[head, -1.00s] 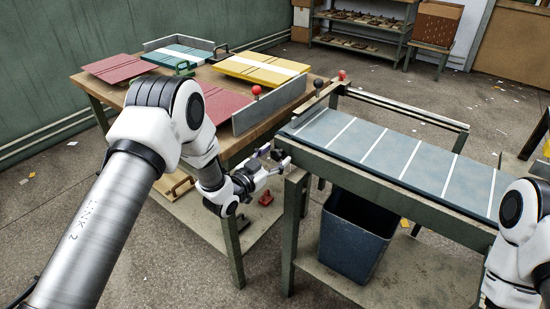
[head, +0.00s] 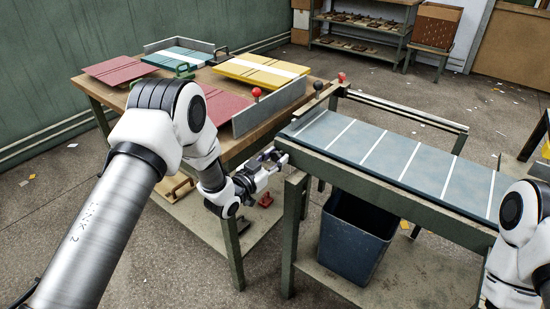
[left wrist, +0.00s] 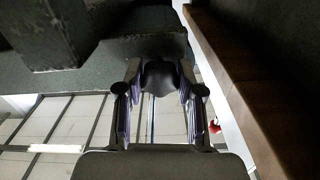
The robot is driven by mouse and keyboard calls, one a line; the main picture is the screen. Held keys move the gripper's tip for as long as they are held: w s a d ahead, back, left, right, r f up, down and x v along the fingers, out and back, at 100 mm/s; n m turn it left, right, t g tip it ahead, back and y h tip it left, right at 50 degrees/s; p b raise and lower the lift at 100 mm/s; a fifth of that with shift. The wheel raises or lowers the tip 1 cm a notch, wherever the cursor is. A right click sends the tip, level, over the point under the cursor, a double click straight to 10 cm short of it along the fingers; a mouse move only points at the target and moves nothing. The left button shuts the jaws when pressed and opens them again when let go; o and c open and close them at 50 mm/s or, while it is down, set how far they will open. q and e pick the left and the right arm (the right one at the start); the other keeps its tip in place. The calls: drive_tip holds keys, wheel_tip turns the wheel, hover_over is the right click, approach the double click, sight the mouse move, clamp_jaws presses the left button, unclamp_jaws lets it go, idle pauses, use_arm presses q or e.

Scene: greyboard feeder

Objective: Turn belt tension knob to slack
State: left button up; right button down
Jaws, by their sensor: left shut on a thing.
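My left gripper (head: 276,158) is at the near left end of the belt table, just below the belt surface. In the left wrist view its two fingers (left wrist: 160,95) are shut on a dark rounded knob (left wrist: 160,76), one finger on each side. The knob sits under a dark green part of the frame. In the head view the knob is hidden by the fingers. The grey-blue belt (head: 395,160) with white cross lines runs away to the right. My right arm shows at the right edge, but its gripper is out of view.
A wooden table (head: 232,152) with red, teal and yellow boards stands at the left, close to my left wrist. A dark blue bin (head: 352,240) stands on the shelf under the belt. Black (head: 318,85) and red (head: 341,77) ball-topped levers rise at the belt's far corner.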

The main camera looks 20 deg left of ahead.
use_arm(q)
drive_tip(key=n, duration=0.5)
drive_tip(key=shift+n, duration=0.4)
drive_tip(key=n+p, duration=0.1)
drive_tip(key=n, duration=0.9)
drive_tip(key=shift+n, duration=0.4)
drive_tip(key=n, duration=0.5)
drive_tip(key=shift+n+p, duration=0.3)
drive_tip(key=shift+p, duration=0.1)
drive_tip(key=o, duration=1.2)
drive_tip(key=shift+c, duration=0.2)
drive_tip(key=shift+a, duration=0.1)
drive_tip(key=shift+s, duration=0.1)
